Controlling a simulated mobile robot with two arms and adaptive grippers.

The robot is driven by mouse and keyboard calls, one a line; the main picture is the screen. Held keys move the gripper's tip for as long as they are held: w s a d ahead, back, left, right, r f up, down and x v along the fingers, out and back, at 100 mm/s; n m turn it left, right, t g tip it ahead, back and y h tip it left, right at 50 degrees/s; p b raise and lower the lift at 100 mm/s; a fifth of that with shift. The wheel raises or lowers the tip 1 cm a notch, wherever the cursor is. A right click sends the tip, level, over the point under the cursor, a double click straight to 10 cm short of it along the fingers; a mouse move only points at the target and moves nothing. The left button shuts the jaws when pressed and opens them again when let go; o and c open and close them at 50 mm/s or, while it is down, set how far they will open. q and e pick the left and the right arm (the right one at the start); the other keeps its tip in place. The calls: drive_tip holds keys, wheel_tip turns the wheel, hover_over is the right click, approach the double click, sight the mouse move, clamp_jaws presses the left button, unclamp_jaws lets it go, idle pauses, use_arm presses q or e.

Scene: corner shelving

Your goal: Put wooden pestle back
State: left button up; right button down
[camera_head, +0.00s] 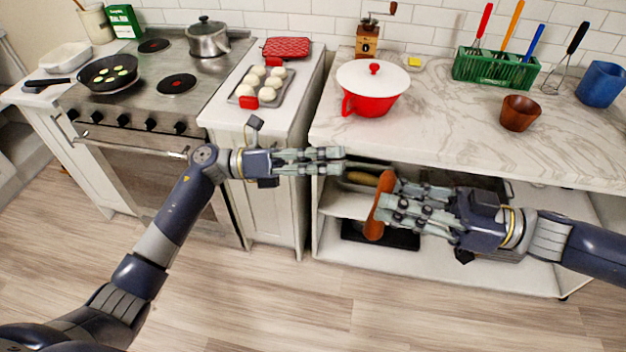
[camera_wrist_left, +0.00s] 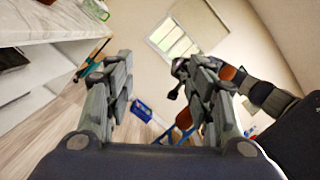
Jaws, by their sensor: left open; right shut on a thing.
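The wooden pestle (camera_head: 375,226) is reddish brown and upright to slightly tilted, held in front of the counter edge. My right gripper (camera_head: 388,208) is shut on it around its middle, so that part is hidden. A dark wooden bowl (camera_head: 519,113) stands on the marble counter, up and to the right of the pestle. My left gripper (camera_head: 340,161) is open and empty, just left of the pestle and a little higher. In the left wrist view its fingers (camera_wrist_left: 160,92) are apart, with part of the pestle (camera_wrist_left: 228,73) beyond the right-hand finger.
A red pot with a white lid (camera_head: 372,92) stands near the counter's left edge. A green utensil rack (camera_head: 495,69), a whisk (camera_head: 562,68) and a blue cup (camera_head: 601,84) are behind the bowl. An open shelf (camera_head: 350,205) lies below the counter, behind my grippers.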

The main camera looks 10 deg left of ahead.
sight(376, 224)
use_arm(q)
drive_tip(key=s+a+r+m+g+y, duration=0.1)
drive_tip(key=s+r+m+g+y, duration=0.1)
drive_tip(key=s+m+g+y, duration=0.55)
drive_tip(key=s+d+f+m, duration=0.1)
drive_tip(key=d, duration=0.2)
drive_tip(key=s+d+f+m+t, duration=0.1)
drive_tip(key=d+f, duration=0.1)
drive_tip(key=d, duration=0.2)
drive_tip(key=s+d+f+m+t+h, duration=0.1)
drive_tip(key=d, duration=0.2)
drive_tip(key=shift+s+d+f+t, duration=0.15)
drive_tip(key=shift+d+t, duration=0.1)
drive_tip(key=shift+c, duration=0.4)
drive_tip(key=c, duration=1.1)
use_arm(e)
drive_tip(key=c, duration=1.4)
unclamp_jaws()
drive_tip(key=shift+d, duration=0.1)
